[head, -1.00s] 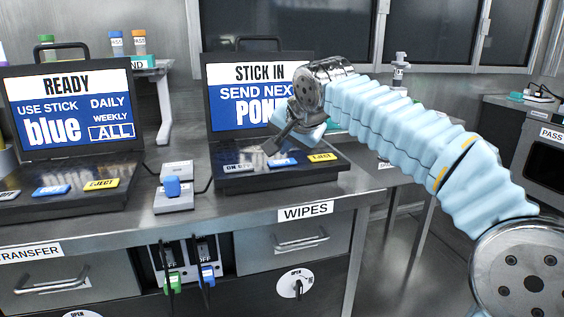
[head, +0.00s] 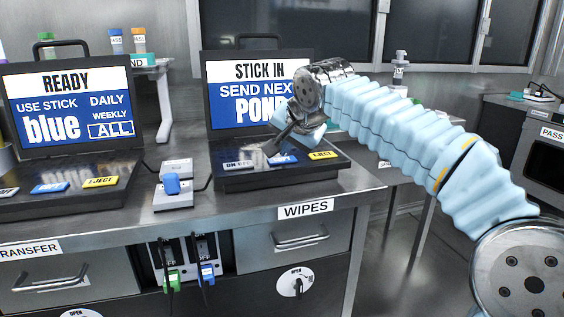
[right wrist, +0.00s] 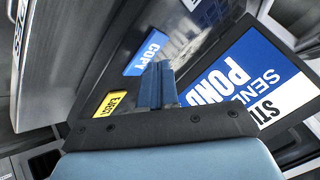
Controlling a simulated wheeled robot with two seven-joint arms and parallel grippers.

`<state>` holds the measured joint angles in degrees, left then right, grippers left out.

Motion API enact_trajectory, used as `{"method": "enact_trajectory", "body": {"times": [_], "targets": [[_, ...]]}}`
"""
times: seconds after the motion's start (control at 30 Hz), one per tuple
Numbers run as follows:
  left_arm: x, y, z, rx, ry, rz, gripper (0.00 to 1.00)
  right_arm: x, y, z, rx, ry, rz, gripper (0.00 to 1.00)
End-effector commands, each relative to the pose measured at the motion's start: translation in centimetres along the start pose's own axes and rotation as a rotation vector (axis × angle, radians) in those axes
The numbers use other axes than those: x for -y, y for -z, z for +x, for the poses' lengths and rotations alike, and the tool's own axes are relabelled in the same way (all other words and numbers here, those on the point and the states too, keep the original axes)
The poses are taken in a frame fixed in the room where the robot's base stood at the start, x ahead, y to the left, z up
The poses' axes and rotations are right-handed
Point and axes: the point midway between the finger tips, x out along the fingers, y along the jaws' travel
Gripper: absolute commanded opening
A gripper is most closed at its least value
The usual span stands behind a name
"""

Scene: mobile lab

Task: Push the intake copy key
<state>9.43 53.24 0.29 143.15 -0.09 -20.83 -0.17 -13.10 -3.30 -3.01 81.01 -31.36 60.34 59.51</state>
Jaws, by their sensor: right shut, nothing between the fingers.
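The right-hand laptop (head: 225,178) shows STICK IN and SEND NEXT POND on its screen. Its blue COPY key (head: 283,160) is partly behind my gripper in the head view; in the right wrist view the blue COPY key (right wrist: 147,52) is plain, beside the yellow EJECT key (right wrist: 110,103). My right gripper (head: 271,151) is shut and empty, tilted down over this keyboard. In the right wrist view its fingertips (right wrist: 157,66) appear just at the edge of the COPY key; I cannot tell whether they touch it. My left gripper is not in view.
The left laptop (head: 65,190) shows READY and has its own blue key and EJECT key. A small grey unit with a blue stick (head: 172,183) stands between the laptops. The WIPES drawer (head: 300,236) and hanging green and blue sticks are below the counter edge.

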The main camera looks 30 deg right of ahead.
Motion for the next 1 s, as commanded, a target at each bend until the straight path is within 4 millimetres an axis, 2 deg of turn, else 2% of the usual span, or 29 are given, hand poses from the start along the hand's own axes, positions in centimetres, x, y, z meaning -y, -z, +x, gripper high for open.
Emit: {"method": "enact_trajectory", "body": {"times": [1.0], "targets": [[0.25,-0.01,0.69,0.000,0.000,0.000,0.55,-0.43,-0.43,0.58,0.000,0.000,0.000,0.00]]}}
